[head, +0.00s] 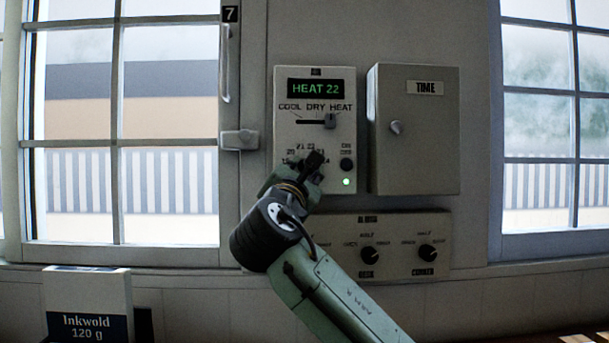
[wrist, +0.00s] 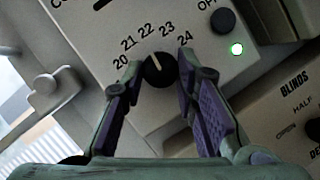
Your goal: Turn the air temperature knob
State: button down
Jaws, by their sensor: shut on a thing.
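The air temperature knob (wrist: 160,72) is a round black dial with a white pointer line. It sits on the grey panel (head: 285,118), with the numbers 20 to 24 arced around it. In the wrist view its pointer aims up and slightly left, about at 22. My gripper (wrist: 159,66) is shut on the knob, one finger on each side. In the head view my gripper (head: 309,166) covers most of the knob and some numbers. The panel's display (head: 315,89) reads HEAT 22 in green.
A mode slider (head: 330,121) stands at HEAT. A black on/off button (head: 346,164) and a lit green lamp (head: 347,183) are right of the knob. A TIME box (head: 417,150) juts out at right. A blinds panel (head: 400,225) with two knobs is below. A window latch (head: 240,140) is left.

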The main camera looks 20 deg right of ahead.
jog(key=shift+m+g, duration=0.4)
jog(key=shift+m, duration=0.3)
jog(key=c, duration=1.2)
grip_release()
jog(key=shift+c, duration=0.2)
jog(key=shift+s+a, duration=0.1)
jog(key=v, duration=1.1)
jog(key=shift+s+a+f, duration=0.15)
jog(key=shift+s+a, duration=0.05)
jog(key=shift+s, duration=0.1)
